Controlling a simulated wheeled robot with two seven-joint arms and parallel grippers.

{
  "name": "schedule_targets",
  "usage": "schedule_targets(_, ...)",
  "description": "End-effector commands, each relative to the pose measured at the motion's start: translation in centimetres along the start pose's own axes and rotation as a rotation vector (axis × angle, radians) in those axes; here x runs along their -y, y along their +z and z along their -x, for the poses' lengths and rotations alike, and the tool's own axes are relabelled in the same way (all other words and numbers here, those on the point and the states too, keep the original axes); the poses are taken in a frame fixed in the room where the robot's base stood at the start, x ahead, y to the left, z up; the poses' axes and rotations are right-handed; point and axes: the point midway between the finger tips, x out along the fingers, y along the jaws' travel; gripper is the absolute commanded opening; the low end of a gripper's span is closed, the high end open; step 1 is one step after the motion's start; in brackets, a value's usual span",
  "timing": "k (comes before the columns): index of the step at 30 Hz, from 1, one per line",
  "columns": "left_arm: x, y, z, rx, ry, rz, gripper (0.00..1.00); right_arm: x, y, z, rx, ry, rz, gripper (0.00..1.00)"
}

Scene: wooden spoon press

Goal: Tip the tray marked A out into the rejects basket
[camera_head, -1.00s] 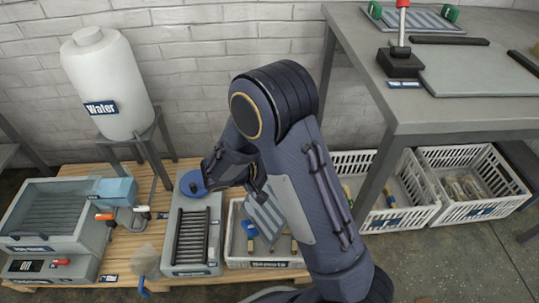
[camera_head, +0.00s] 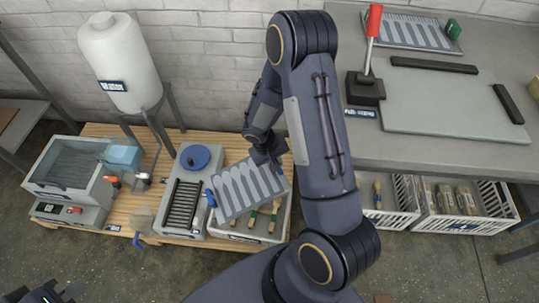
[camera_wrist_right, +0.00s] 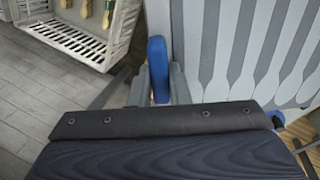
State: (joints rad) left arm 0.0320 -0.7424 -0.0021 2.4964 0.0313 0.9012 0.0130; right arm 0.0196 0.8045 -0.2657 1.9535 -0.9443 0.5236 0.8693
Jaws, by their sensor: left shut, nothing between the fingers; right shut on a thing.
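A grey tray (camera_head: 246,190) with spoon-shaped slots is held tilted over the white rejects basket (camera_head: 278,235). Its slots look empty, and a blue handle (camera_head: 212,198) shows at its left end. My right gripper (camera_head: 264,154) is at the tray's far side. The right wrist view shows it shut on a blue handle (camera_wrist_right: 158,62), with the slotted face (camera_wrist_right: 245,50) alongside. Several wooden spoons (camera_head: 253,217) lie in the basket under the tray. My left gripper (camera_head: 48,294) is shut and empty at the bottom left corner, partly cut off. No letter A is readable on the tray.
A slotted machine (camera_head: 185,205) with a blue knob stands left of the basket. Further left are a water tank (camera_head: 118,65) and a wash basin (camera_head: 70,165). A grey table (camera_head: 440,155) with a red-handled press stands at right, above crates (camera_head: 465,220).

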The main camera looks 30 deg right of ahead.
Motion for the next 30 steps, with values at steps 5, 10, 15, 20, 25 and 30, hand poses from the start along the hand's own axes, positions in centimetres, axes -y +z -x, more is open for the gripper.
schedule_targets(5,-1.1,-1.2,2.4,0.000,0.000,0.000,0.00,-0.9,0.1,-0.7,0.004,-0.125,-0.006,0.00)
schedule_targets(10,-1.7,-1.9,3.6,0.000,0.000,0.000,0.00,-1.2,0.1,-1.7,0.004,-0.205,-0.002,0.00)
schedule_targets(15,-1.9,-2.2,4.3,0.000,0.000,0.000,0.00,-1.3,0.0,-2.3,0.000,-0.251,0.000,0.00)
schedule_targets(20,-2.0,-2.2,4.4,0.000,0.000,0.000,0.00,-1.4,-0.1,-2.6,-0.003,-0.266,-0.001,0.00)
schedule_targets(25,-2.0,-2.2,4.4,0.000,0.000,0.000,0.00,-1.3,-0.1,-2.6,-0.003,-0.266,0.000,0.00)
schedule_targets(30,-2.0,-2.2,4.4,0.000,0.000,0.000,0.00,-1.3,-0.1,-2.5,-0.004,-0.266,0.001,0.00)
